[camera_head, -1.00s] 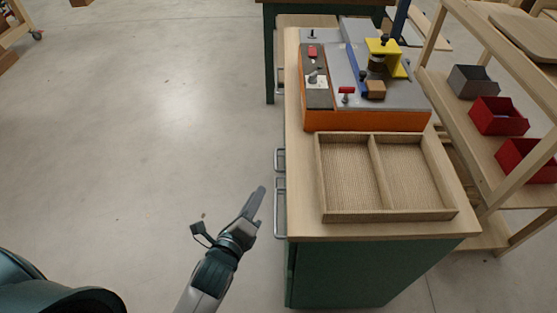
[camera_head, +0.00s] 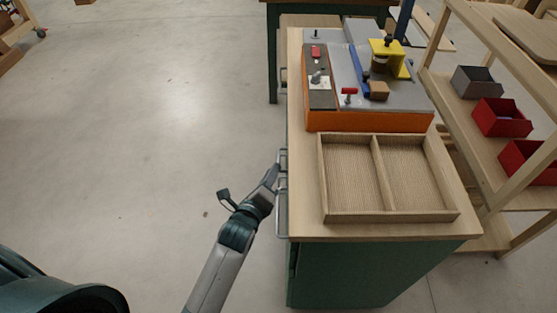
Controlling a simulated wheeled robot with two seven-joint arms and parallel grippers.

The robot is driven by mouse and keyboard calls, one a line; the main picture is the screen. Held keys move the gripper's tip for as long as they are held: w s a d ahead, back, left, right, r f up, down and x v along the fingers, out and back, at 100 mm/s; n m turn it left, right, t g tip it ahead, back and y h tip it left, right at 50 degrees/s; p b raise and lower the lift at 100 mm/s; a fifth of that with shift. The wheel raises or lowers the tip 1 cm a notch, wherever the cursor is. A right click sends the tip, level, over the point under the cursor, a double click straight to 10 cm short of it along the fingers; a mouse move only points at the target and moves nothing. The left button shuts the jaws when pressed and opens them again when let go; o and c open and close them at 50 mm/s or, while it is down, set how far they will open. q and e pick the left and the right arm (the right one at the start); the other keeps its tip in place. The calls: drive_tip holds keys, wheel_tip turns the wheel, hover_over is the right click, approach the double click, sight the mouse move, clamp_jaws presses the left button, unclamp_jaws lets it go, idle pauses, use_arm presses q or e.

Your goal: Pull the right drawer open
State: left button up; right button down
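The green workbench (camera_head: 375,270) with a wooden top has its drawer side facing left in the head view. Metal handles stick out from that side: a nearer one (camera_head: 282,215) and a farther one (camera_head: 282,158). The drawer fronts are hidden under the top's edge. My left gripper (camera_head: 273,177) is beside this side, its fingertips at the handles, between the farther handle and the upper end of the nearer one. Whether it touches a handle or is open cannot be told. My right gripper is not in view.
On the top are a divided wooden tray (camera_head: 390,216) and an orange-sided machine (camera_head: 370,121). A wooden shelf rack (camera_head: 462,133) with red bins (camera_head: 500,117) stands to the right. The floor (camera_head: 130,130) left of the bench is clear.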

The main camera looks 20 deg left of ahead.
sight(279, 160)
use_arm(q)
drive_tip(key=x, duration=0.7)
drive_tip(key=shift+s, duration=0.1)
clamp_jaws()
